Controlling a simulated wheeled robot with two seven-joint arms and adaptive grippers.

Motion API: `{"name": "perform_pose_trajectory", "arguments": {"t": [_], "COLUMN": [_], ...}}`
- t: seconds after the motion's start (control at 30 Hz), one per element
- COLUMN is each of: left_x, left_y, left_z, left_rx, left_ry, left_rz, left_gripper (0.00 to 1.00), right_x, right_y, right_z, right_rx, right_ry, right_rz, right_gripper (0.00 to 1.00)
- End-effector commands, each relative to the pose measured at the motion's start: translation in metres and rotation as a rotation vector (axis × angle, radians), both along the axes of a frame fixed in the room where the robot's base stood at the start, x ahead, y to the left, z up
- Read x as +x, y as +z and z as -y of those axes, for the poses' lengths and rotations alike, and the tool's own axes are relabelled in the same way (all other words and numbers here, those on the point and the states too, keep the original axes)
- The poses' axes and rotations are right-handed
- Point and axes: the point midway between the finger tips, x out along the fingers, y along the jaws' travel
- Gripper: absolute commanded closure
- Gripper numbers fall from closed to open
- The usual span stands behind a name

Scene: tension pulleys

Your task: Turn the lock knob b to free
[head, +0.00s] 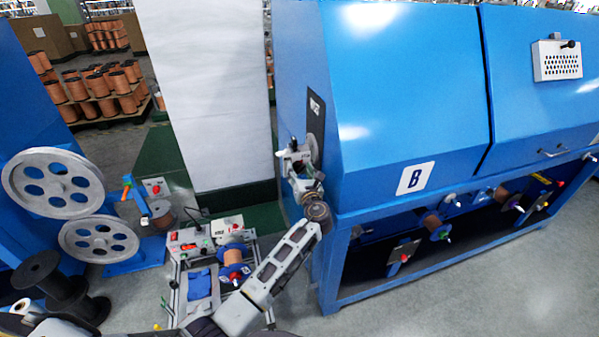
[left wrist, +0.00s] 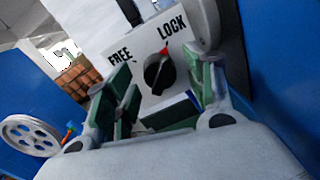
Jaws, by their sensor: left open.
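The lock knob (left wrist: 157,75) is black with a red pointer mark, on a light plate (left wrist: 112,36) lettered FREE and LOCK. Its red mark points up toward the word LOCK. My left gripper (left wrist: 164,88) is open in the left wrist view, with one green-padded finger on each side of the knob and a gap to it. I cannot tell the exact depth between fingertips and knob. In the head view my left gripper (head: 298,168) is at the near left end of the blue machine marked B (head: 400,110); the knob cannot be made out there. My right gripper is not in view.
A white panel (head: 212,90) stands left of my gripper. A small bench device (head: 200,285) with a copper spool stands below, beside my left arm. Floor at the lower right is clear.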

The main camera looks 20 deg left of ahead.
Motion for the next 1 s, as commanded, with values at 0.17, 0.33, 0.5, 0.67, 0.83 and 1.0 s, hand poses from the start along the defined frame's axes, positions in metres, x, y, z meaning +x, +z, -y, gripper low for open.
{"name": "perform_pose_trajectory", "arguments": {"t": [0.17,0.33,0.5,0.67,0.83,1.0], "left_x": [0.0029,0.0029,0.0027,0.0027,0.0027,0.0026], "left_y": [-0.0002,-0.0001,0.0,0.0,-0.0001,-0.0003], "left_z": [-0.0018,-0.0018,-0.0017,-0.0017,-0.0016,-0.0016], "left_rx": [0.0,0.0,0.0,0.0,-0.001,-0.013], "left_ry": [0.0,0.0,0.0,0.0,0.0,0.0], "left_rz": [0.0,0.0,0.0,0.0,0.001,0.009], "left_gripper": [0.46,0.46,0.63,0.83,0.92,0.92], "right_x": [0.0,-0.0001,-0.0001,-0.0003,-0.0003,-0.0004], "right_y": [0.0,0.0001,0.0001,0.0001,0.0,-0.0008], "right_z": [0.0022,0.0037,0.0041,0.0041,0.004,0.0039], "right_rx": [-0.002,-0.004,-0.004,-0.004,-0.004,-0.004], "right_ry": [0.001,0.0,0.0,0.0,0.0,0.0], "right_rz": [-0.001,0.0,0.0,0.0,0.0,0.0], "right_gripper": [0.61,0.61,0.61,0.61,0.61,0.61]}}
